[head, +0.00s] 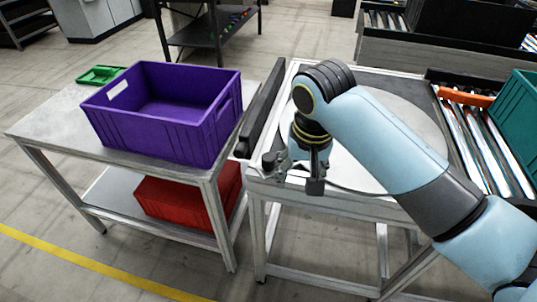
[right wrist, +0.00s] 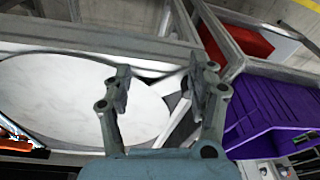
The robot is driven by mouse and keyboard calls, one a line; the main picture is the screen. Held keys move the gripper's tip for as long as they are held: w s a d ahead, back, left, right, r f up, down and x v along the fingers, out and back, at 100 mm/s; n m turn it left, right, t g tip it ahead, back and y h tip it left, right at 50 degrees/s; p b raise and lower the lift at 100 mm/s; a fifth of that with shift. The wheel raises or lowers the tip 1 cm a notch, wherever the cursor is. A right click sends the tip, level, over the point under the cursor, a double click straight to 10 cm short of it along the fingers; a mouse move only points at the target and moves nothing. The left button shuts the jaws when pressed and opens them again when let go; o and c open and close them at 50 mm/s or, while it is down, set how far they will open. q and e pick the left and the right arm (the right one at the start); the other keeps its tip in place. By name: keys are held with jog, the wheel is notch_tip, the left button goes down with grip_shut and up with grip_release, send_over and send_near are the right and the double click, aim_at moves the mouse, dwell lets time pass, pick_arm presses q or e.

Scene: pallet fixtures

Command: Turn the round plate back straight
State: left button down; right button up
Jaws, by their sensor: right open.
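The round plate (head: 351,171) is a pale grey disc set in the top of a metal-framed table, partly hidden behind my right arm. In the right wrist view, the plate (right wrist: 75,95) shows as a broad white disc left of the fingers. My right gripper (head: 293,175) is open and empty at the front left corner of this table, beside the plate's left edge. Its two fingers (right wrist: 160,82) are spread apart in the wrist view, over the frame at the plate's edge. How far the plate is turned cannot be told. My left gripper is not in view.
A purple crate (head: 165,133) stands on the left table, with a red crate (head: 187,201) on its lower shelf. A dark rail (head: 262,105) runs between the tables. On the right is a roller conveyor (head: 478,135) with an orange bar (head: 465,96) and a teal crate (head: 516,115).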

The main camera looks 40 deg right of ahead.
aim_at(269, 157)
jog(key=w+m, duration=0.2)
jog(key=w, duration=0.2)
jog(key=w+d+r+m+g, duration=0.1)
jog(key=w+m, duration=0.2)
jog(key=w, duration=0.1)
jog(key=w+r+m, duration=0.1)
jog(key=w+m, duration=0.2)
jog(key=w, duration=0.2)
jog(key=shift+d+r+g+y, duration=0.2)
jog(key=shift+g+y, duration=0.2)
notch_tip(269, 157, down, 11)
jog(key=shift+s+r, duration=0.1)
jog(key=shift+r, duration=0.1)
grip_shut()
